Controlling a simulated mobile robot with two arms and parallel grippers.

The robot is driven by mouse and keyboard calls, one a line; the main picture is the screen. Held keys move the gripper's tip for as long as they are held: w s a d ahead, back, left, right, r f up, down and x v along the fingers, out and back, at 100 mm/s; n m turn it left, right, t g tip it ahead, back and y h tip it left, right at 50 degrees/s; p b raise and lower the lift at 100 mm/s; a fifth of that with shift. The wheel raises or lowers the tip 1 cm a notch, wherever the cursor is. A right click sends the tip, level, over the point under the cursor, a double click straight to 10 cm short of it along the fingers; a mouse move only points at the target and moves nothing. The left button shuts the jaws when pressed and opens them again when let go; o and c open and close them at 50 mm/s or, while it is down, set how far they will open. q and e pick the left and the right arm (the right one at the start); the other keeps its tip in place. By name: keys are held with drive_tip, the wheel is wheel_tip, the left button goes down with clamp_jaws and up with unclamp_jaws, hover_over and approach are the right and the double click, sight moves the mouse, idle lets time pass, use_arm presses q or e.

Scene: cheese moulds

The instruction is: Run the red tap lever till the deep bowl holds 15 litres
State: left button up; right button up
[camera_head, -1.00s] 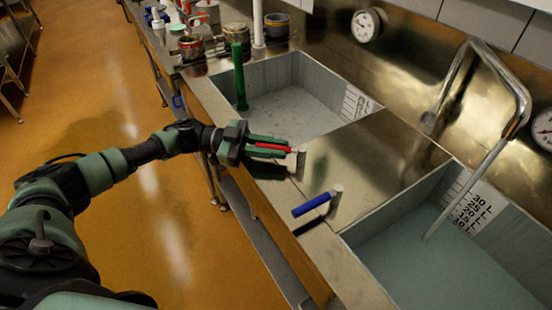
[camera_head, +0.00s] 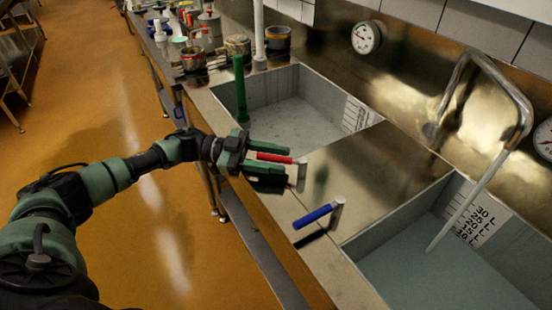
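The red lever (camera_head: 274,157) lies between the parted fingers of my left gripper (camera_head: 268,162), with gaps visible beside it; the gripper is open. The lever's post (camera_head: 300,174) stands on the steel ledge. The bowl (camera_head: 365,240) at lower right has a scale (camera_head: 478,222) marked up to 30 L. Its grey-blue water (camera_head: 440,280) stands near the lowest readable marks, about 10 L; the exact level is hard to read. A pale stream (camera_head: 462,208) runs from the bent spout (camera_head: 525,105) down to the water. My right gripper is not in view.
A blue lever (camera_head: 313,216) stands on the ledge nearer me. Another bowl (camera_head: 285,75) with a green upright rod (camera_head: 240,88) lies beyond the steel panel (camera_head: 365,165). Pots and bottles crowd the far counter. A round gauge (camera_head: 366,37) is on the back wall.

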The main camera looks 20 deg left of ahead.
use_arm(q)
drive_tip(key=b+v, duration=0.1)
drive_tip(key=v, duration=0.5)
drive_tip(key=shift+a+f+b, duration=0.1)
drive_tip(key=shift+a+b, duration=0.15)
drive_tip(key=shift+b, duration=0.15)
drive_tip(key=shift+s+a, duration=0.15)
drive_tip(key=shift+a, duration=0.4)
drive_tip(key=shift+c, duration=0.4)
